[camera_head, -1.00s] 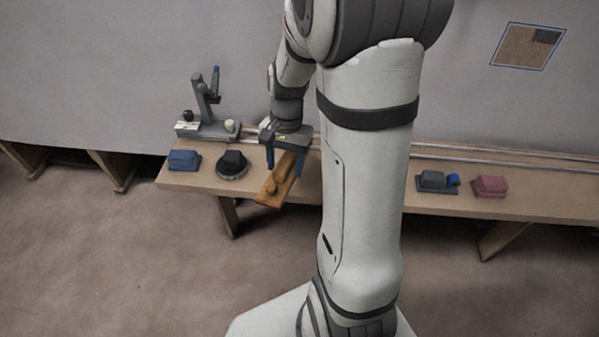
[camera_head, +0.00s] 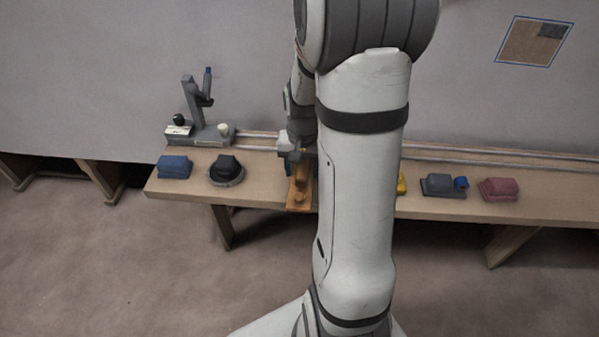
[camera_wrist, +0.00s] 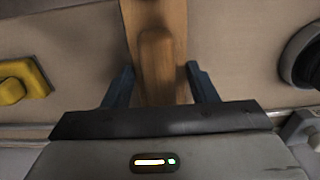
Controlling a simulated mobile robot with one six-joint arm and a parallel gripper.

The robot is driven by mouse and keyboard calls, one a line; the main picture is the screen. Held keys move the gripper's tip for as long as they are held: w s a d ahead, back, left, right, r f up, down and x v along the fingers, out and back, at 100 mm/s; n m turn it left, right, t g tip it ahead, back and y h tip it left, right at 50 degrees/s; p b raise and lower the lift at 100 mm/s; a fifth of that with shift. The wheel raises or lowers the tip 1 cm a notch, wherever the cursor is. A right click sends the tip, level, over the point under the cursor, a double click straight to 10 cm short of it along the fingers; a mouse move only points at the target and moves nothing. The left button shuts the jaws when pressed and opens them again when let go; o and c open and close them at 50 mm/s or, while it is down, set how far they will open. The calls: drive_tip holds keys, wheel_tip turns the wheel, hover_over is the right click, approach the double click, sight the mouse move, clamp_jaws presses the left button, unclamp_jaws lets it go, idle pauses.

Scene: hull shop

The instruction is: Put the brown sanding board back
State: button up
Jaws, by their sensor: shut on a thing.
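The brown sanding board (camera_head: 299,194) is a long wooden piece with a raised handle. In the head view it is over the bench, left of my arm column, its long side pointing toward the bench's front edge. My gripper (camera_head: 299,168) is shut on it, partly hidden by my arm. In the wrist view my gripper (camera_wrist: 162,85) has one finger on each side of the board's handle (camera_wrist: 156,65). I cannot tell whether the board touches the bench top.
On the bench (camera_head: 263,200) a black round tool (camera_head: 226,170) and a blue block (camera_head: 174,166) lie to the left. A yellow thing (camera_wrist: 22,81), a grey tool (camera_head: 441,185) and a red block (camera_head: 498,189) lie to the right. A grey stand (camera_head: 196,120) is behind.

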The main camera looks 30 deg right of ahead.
sight(302, 166)
drive_tip(key=shift+f, duration=0.1)
drive_tip(key=shift+c, duration=0.5)
drive_tip(key=o, duration=1.2)
drive_tip(key=shift+c, duration=0.2)
wheel_tip(302, 166, up, 12)
drive_tip(key=f+p, duration=0.1)
drive_tip(key=p, duration=0.3)
drive_tip(key=s+a+r+n, duration=0.2)
drive_tip(key=s+a+n, duration=0.1)
drive_tip(key=s+a, duration=0.3)
drive_tip(key=s+a+r+n+t, duration=0.1)
drive_tip(key=s+a+r+n, duration=0.1)
drive_tip(key=s+a+n, duration=0.2)
drive_tip(key=s+a, duration=0.2)
drive_tip(key=a, duration=0.1)
